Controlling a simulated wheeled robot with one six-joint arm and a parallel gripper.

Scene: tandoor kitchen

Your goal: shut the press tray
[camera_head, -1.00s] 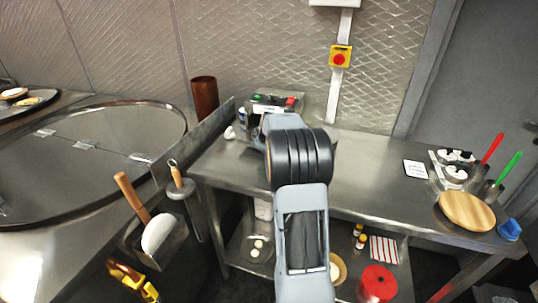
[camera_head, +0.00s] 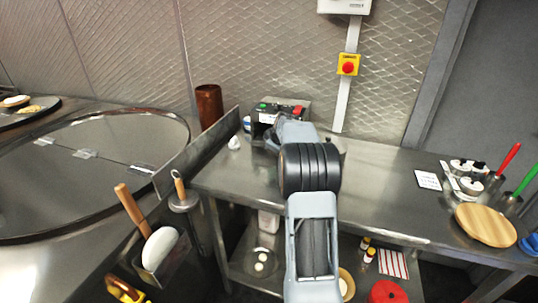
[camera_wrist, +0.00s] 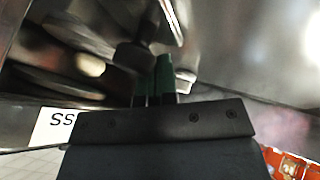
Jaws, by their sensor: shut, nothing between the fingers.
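The press (camera_head: 293,107) is a dark and grey box with a green and a red button, at the back of the steel counter. My arm covers its front in the head view, so its tray cannot be made out there. My gripper (camera_wrist: 158,75) shows in the wrist view with its green-tipped fingers together and nothing between them. Blurred metal parts lie close in front of the fingers; I cannot tell which of them is the tray or whether the fingers touch it. A white label (camera_wrist: 52,127) with the letters "SS" is at the left.
The steel counter (camera_head: 385,190) is clear right of my arm. A wooden board (camera_head: 486,225), small pots and red and green handled tools stand at its right end. A brown cup (camera_head: 209,104) is left of the press. The big round tandoor top (camera_head: 80,165) fills the left.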

